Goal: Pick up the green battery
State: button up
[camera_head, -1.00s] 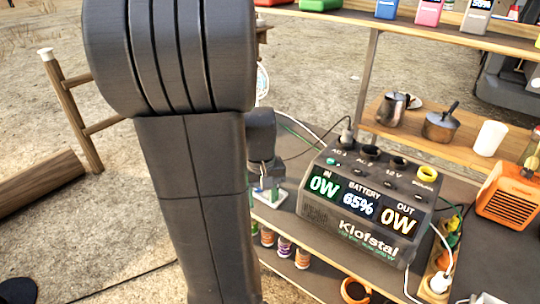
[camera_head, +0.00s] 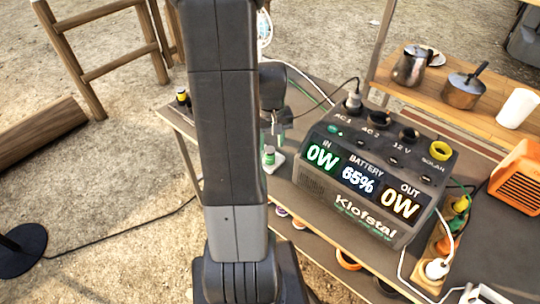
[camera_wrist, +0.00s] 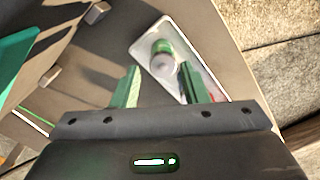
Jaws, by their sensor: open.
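The green battery (camera_wrist: 163,50) is a small cylinder with a green band and a pale end, on a white tray (camera_wrist: 204,82) in the wrist view. In the head view the battery (camera_head: 268,156) stands upright on the tray at the left of the power station. My gripper (camera_wrist: 160,68) is open, its two green fingers on either side of the battery's near end in the picture. Whether they touch it I cannot tell. In the head view my arm covers part of the area, and my gripper (camera_head: 277,132) appears just above the battery.
A grey power station (camera_head: 375,175) with lit displays and cables stands right of the tray. An orange box (camera_head: 518,178) is at the far right. A kettle (camera_head: 410,65), a pot (camera_head: 462,88) and a white cup (camera_head: 517,108) are on the wooden shelf.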

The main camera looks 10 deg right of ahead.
aim_at(270, 148)
jog(key=shift+w+a+f, duration=0.1)
jog(key=shift+a+f, duration=0.05)
jog(key=shift+f, duration=2.6)
jog(key=c, duration=0.8)
